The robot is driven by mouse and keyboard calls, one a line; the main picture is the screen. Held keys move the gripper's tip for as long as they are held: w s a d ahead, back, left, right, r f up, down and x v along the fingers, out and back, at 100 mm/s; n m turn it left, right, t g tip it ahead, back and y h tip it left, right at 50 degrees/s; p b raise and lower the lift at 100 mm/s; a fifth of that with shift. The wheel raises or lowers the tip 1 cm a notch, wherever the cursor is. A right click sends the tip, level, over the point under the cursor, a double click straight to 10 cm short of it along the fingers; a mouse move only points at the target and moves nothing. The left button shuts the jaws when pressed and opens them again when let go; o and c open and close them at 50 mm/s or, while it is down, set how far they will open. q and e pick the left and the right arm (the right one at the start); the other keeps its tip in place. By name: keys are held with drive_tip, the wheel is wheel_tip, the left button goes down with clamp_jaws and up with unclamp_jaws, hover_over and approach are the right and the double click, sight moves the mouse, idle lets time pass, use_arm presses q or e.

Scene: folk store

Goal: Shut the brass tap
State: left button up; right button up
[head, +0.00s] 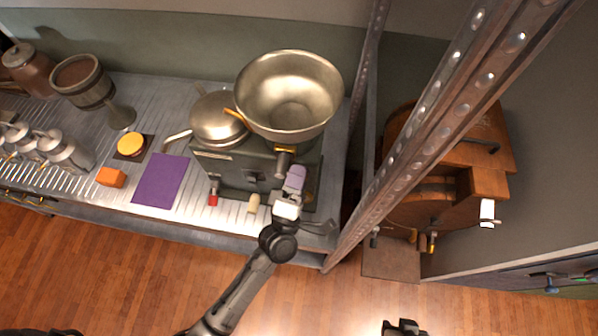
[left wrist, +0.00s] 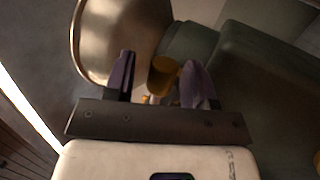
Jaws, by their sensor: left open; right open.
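A brass tap (head: 284,157) sits at the front, below the rim of the large metal bowl (head: 290,92). In the left wrist view the brass piece (left wrist: 163,76) shows beyond and between my finger pads, with the bowl (left wrist: 118,38) at the upper left. My left gripper (head: 296,178) has purple pads and is open just in front of and below the tap. I cannot tell whether the pads touch it. The tap's handle position is unclear. My right gripper does not show; a dark part at the bottom edge may be my other arm.
A riveted metal post (head: 425,150) rises close on the right. Beyond it is a wooden barrel (head: 430,200) with a small brass fitting (head: 432,241). A purple mat (head: 161,181) lies on the counter.

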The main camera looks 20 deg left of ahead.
use_arm(q)
drive_tip(key=b+v, duration=0.1)
drive_tip(key=v, duration=1.2)
drive_tip(key=shift+s+f+b, duration=0.2)
drive_tip(key=shift+s+b, duration=0.1)
drive_tip(key=shift+s, duration=0.05)
idle(0.3)
